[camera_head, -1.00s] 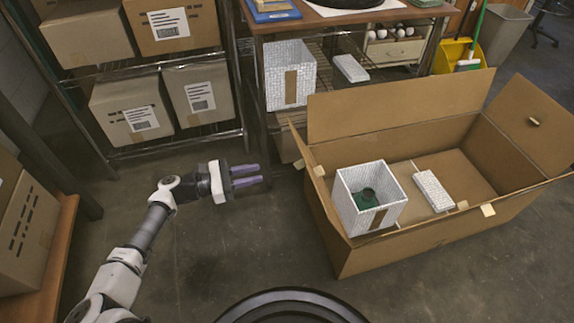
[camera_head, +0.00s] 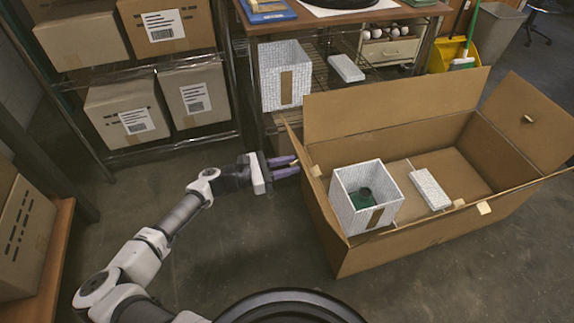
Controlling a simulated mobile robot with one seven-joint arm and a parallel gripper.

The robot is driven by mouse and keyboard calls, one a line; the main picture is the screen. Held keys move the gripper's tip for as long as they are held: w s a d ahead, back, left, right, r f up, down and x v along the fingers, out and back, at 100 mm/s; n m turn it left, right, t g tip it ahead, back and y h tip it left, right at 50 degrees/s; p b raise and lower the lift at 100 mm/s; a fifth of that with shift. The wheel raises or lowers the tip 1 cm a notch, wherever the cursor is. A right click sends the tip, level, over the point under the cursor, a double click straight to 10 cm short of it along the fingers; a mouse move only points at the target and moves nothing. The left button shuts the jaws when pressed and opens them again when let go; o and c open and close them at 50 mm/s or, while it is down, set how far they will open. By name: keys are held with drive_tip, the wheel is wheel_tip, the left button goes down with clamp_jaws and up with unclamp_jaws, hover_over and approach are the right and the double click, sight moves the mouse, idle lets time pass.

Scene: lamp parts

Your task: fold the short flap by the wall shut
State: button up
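A large open cardboard box (camera_head: 345,250) stands on the floor at the right. Its left short flap (camera_head: 296,143) stands up, seen nearly edge-on. Its right short flap (camera_head: 528,118) is up and leans outward. The long back flap (camera_head: 390,105) also stands up. No wall shows right beside either short flap. My gripper (camera_head: 296,166) is just left of the left short flap, its two purple fingers pointing right with a narrow gap and nothing visible between them. Whether the fingertips touch the flap is unclear.
Inside the box are an open patterned carton (camera_head: 352,203) with a green part (camera_head: 361,198) and a white patterned block (camera_head: 430,189). A workbench (camera_head: 330,18) stands behind, a rack with boxes (camera_head: 197,94) at left. The floor (camera_head: 255,240) before the box is clear.

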clamp_jaws()
idle(1.2)
